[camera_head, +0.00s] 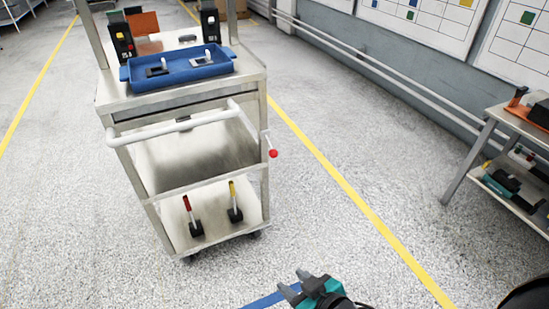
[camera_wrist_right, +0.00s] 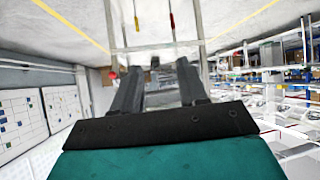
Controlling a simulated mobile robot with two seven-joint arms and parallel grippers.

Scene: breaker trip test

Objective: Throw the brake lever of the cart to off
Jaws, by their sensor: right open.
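The cart (camera_head: 205,180) is a pale metal trolley with a white push handle, standing left of centre in the head view. Its brake lever (camera_head: 273,153) is a thin rod with a red ball knob on the cart's right side post. My right gripper (camera_head: 295,284) is at the bottom of the head view, open and empty, in front of the cart and apart from the lever. In the right wrist view the cart (camera_wrist_right: 150,49) appears upside down beyond the open fingers (camera_wrist_right: 158,68), and the red knob (camera_wrist_right: 112,75) shows just left of them. My left gripper is not in view.
A blue tray (camera_head: 180,75) with small parts sits on the cart top. Two tools with red (camera_head: 191,215) and yellow (camera_head: 234,203) handles stand on its lower shelf. A workbench (camera_head: 500,125) stands at the right. Grey floor with a yellow line (camera_head: 350,197) is clear between.

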